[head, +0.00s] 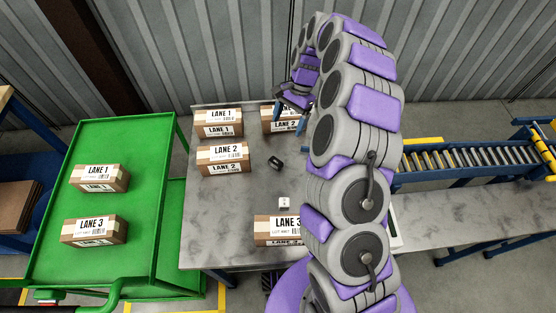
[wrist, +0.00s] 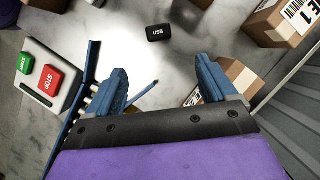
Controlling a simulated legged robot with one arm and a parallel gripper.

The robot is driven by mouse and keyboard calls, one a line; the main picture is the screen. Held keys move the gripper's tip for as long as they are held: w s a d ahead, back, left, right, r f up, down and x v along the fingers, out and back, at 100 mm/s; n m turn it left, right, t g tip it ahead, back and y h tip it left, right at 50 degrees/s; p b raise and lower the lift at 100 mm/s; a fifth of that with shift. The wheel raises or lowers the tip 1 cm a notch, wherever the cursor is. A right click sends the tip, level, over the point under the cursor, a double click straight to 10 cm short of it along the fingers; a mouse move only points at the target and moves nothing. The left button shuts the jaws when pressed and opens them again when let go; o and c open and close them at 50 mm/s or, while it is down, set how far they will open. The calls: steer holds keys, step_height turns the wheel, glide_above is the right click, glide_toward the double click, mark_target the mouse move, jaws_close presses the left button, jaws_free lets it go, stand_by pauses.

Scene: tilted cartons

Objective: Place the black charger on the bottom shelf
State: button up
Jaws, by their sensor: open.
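The black charger (head: 275,163), marked USB, lies on the grey metal table (head: 215,212). In the wrist view the charger (wrist: 157,33) is beyond the gap between my fingertips, apart from them. My gripper (head: 292,112) is above the far part of the table, its blue fingers spread and nothing between them. In the wrist view my gripper (wrist: 162,70) also shows open.
Several LANE cartons stand on the table, including a LANE 2 carton (head: 223,158) and a partly hidden LANE 3 carton (head: 275,231). A small white cube (head: 284,203) lies nearby. A green cart (head: 150,215) holds two cartons. A button box (wrist: 45,77) is at left.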

steer(key=b, duration=0.2)
glide_above(276, 161)
steer(key=w+d, duration=0.1)
steer(key=w, duration=0.1)
step_height(276, 161, down, 10)
steer(key=shift+s+d+f, duration=0.1)
steer(key=shift+d+f, duration=0.05)
steer(key=b+x, duration=0.2)
steer(key=x, duration=0.3)
steer(key=shift+d, duration=0.1)
steer(key=shift+s, duration=0.1)
steer(key=shift+c, duration=0.2)
steer(key=c, duration=1.1)
step_height(276, 161, up, 10)
steer(key=p, duration=0.2)
steer(key=shift+d+p, duration=0.1)
steer(key=shift+p, duration=0.2)
steer(key=c, duration=0.4)
steer(key=d+r+n+h, duration=0.1)
steer(key=d+r+n, duration=0.1)
steer(key=d+n, duration=0.1)
steer(key=w+d+r+n+g+h, duration=0.1)
steer(key=d+r+n, duration=0.2)
steer(key=d+r+n+h, duration=0.1)
steer(key=d+r+n, duration=0.1)
steer(key=d+n, duration=0.1)
steer(key=shift+w+d+r, duration=0.2)
steer(key=shift+w+d, duration=0.15)
steer(key=shift+d, duration=0.25)
steer(key=shift+c, duration=0.2)
